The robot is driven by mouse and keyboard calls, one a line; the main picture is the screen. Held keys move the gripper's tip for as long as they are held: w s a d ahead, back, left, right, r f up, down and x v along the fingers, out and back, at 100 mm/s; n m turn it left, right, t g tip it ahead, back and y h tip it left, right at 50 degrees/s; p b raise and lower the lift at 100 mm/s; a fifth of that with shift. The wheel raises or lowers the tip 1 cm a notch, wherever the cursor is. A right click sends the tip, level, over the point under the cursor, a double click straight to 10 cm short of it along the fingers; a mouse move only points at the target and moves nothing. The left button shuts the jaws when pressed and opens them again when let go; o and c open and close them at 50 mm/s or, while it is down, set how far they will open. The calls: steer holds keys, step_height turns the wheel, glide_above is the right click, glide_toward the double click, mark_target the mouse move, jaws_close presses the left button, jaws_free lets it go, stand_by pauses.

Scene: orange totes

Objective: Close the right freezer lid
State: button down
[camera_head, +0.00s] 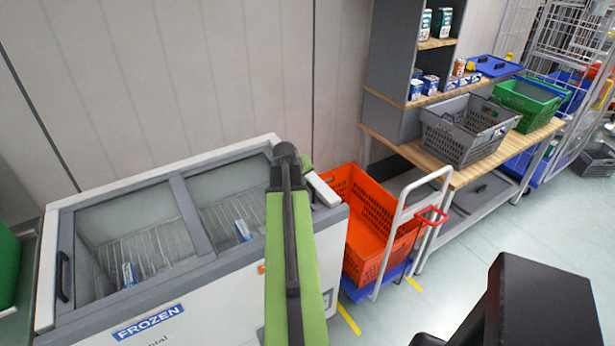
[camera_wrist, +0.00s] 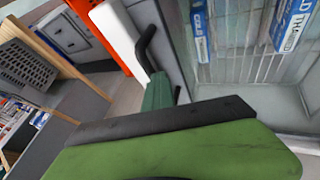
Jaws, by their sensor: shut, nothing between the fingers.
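The chest freezer (camera_head: 215,290), marked FROZEN, stands at the left in the head view. Its left lid (camera_head: 130,225) has a dark handle at its left end. The right lid (camera_head: 222,190) lies behind my green and black arm, which hides its right part. I cannot tell how far it is slid. In the wrist view a black handle (camera_wrist: 146,42) shows beside the freezer's white right rim (camera_wrist: 115,30). My gripper (camera_wrist: 158,92) is shut and empty over the right end, overlapping the handle in view. Contact is unclear. Boxes (camera_wrist: 200,30) lie in the freezer.
An orange tote (camera_head: 365,215) on a cart with a white handle stands just right of the freezer. A wooden table (camera_head: 405,148) with grey (camera_head: 455,135) and green (camera_head: 525,100) crates stands beyond. A wall is close behind the freezer.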

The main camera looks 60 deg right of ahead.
steer(key=shift+s+d+r, duration=0.1)
steer(key=shift+d, duration=0.2)
steer(key=shift+a, duration=0.1)
